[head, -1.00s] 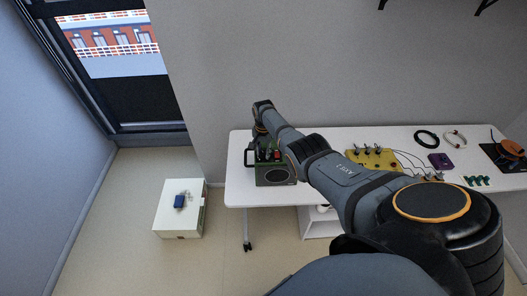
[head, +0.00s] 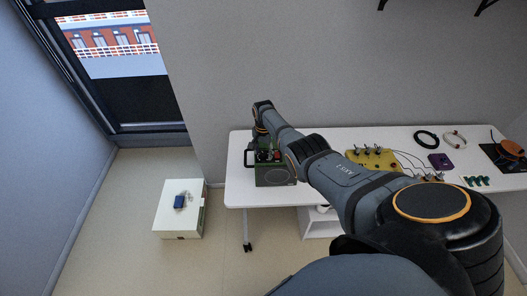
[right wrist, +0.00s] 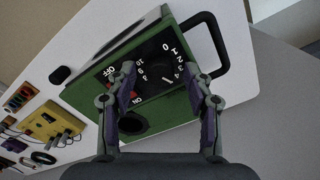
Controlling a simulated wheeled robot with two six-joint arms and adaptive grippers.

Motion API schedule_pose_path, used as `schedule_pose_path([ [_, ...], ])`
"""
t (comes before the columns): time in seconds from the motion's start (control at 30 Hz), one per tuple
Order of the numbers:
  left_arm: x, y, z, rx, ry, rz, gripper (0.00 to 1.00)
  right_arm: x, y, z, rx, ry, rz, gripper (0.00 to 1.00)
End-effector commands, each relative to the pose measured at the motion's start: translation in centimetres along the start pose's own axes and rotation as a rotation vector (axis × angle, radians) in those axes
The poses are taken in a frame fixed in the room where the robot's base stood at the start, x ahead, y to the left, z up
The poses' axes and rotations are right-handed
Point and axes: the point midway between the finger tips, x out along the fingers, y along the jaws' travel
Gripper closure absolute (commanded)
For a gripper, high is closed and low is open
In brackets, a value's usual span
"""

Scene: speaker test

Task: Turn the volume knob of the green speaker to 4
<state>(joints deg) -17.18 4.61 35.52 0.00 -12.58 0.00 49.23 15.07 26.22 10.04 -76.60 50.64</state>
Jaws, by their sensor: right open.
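The green speaker (head: 275,178) stands at the left end of the white table, with a black handle on its side. In the right wrist view the green speaker (right wrist: 172,112) has a black panel with a volume knob (right wrist: 161,74) ringed by white numbers. A white mark shows near the knob's lower right, close to the 4; I cannot tell its exact reading. My right gripper (head: 267,157) is at the speaker's panel. In the right wrist view the right gripper (right wrist: 160,76) is open, one finger on each side of the knob; contact is unclear. My left gripper is out of view.
A red ON/OFF switch (right wrist: 133,94) lies beside one finger, partly hidden. A yellow board with switches (head: 372,160), a purple box (head: 440,161) and cable coils (head: 427,139) lie farther right on the table. A white box (head: 180,220) stands on the floor.

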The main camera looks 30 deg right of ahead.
Motion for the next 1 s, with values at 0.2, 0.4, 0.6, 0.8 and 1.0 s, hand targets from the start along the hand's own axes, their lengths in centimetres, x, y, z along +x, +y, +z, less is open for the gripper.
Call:
schedule_pose_path([
  [0.2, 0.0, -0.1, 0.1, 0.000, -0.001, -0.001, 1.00, -1.2, 0.0, -0.1, -0.001, 0.001, 0.000, 0.48],
  [0.4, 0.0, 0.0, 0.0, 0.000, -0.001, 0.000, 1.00, -5.6, 0.0, -0.1, -0.001, 0.004, -0.004, 0.48],
  [0.6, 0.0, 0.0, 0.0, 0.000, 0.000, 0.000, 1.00, -10.0, 0.0, -0.1, 0.000, 0.002, -0.001, 0.48],
  [0.8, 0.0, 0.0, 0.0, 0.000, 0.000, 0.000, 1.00, -11.8, 0.0, 0.0, 0.001, 0.000, 0.000, 0.48],
  [1.0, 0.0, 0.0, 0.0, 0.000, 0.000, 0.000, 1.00, -12.0, 0.0, 0.0, 0.001, 0.000, 0.001, 0.48],
])
